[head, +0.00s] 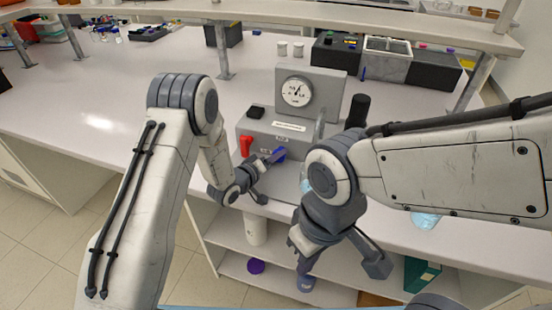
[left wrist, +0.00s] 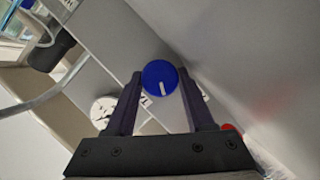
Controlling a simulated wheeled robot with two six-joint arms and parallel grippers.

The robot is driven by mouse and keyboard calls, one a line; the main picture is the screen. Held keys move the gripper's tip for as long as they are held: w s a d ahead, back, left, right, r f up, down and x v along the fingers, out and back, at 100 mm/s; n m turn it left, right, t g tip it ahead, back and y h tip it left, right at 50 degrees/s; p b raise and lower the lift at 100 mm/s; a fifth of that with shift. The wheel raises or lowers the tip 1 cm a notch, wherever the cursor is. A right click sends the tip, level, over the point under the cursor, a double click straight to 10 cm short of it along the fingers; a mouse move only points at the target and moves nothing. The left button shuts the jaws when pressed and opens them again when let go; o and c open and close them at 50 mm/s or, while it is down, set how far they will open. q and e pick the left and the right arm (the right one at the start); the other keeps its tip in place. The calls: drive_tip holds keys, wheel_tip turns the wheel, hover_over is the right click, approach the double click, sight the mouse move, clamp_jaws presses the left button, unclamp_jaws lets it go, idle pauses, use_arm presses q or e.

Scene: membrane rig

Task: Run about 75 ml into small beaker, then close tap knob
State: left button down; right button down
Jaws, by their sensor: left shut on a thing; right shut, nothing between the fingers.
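The blue tap knob (head: 281,154) sits on the front of the grey rig (head: 310,84). In the left wrist view the knob (left wrist: 160,78) shows a white pointer line, between my fingertips. My left gripper (head: 273,157) is shut on it. My right gripper (head: 304,264) is shut and empty, in front of the bench edge. A pale blue, glassy thing (head: 305,186) shows in part beside my right wrist; I cannot tell whether it is the small beaker. Another pale blue vessel (head: 425,220) is mostly hidden by my right arm. The liquid levels cannot be read.
A round gauge (head: 297,92) tops the rig, with a red lever (head: 245,145) left of the knob and a black cylinder (head: 357,110) at right. Shelves under the bench hold a white container (head: 255,230) and a purple lid (head: 256,266).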

use_arm(q)
drive_tip(key=shift+c, duration=1.3)
unclamp_jaws()
